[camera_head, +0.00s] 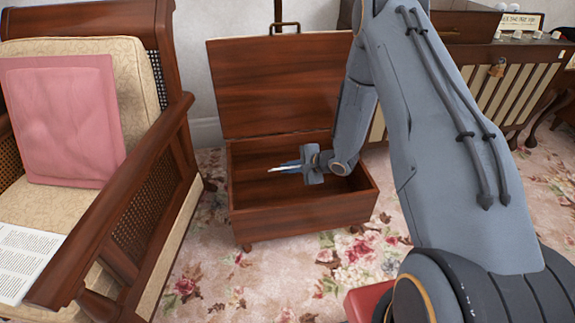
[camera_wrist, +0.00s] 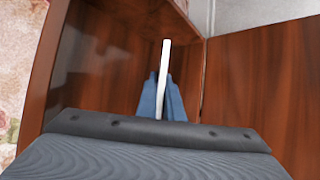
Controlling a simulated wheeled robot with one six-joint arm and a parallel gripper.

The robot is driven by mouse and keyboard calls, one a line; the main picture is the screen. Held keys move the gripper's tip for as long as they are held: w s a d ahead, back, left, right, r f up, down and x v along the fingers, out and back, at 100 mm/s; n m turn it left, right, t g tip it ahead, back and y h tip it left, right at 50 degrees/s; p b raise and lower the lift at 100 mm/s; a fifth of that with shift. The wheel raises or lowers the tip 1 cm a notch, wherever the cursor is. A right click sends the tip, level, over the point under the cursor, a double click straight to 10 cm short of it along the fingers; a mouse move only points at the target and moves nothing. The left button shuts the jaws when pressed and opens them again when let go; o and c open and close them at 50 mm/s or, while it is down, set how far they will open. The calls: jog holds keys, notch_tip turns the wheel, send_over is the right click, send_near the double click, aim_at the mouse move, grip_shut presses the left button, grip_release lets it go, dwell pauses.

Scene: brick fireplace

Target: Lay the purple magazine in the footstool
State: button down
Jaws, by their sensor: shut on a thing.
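The footstool (camera_head: 300,213) is a dark wooden box with its lid (camera_head: 275,95) standing open against the wall.
A wooden armchair (camera_head: 160,170) with a pink cushion (camera_head: 65,120) stands close on the left, with a printed sheet (camera_head: 28,255) on its seat. A slatted wooden cabinet (camera_head: 520,80) stands at the back right. Flowered carpet (camera_head: 230,285) lies open in front of the footstool.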

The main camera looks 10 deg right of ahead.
jog(key=shift+f+b, duration=0.9)
jog(key=shift+f, duration=1.5)
jog(key=c, duration=1.8)
grip_release()
jog(key=p+v, duration=0.2)
jog(key=v, duration=0.5)
jog(key=shift+s+d+r, duration=0.2)
jog(key=shift+d+r, duration=0.05)
jog(key=shift+s, duration=0.1)
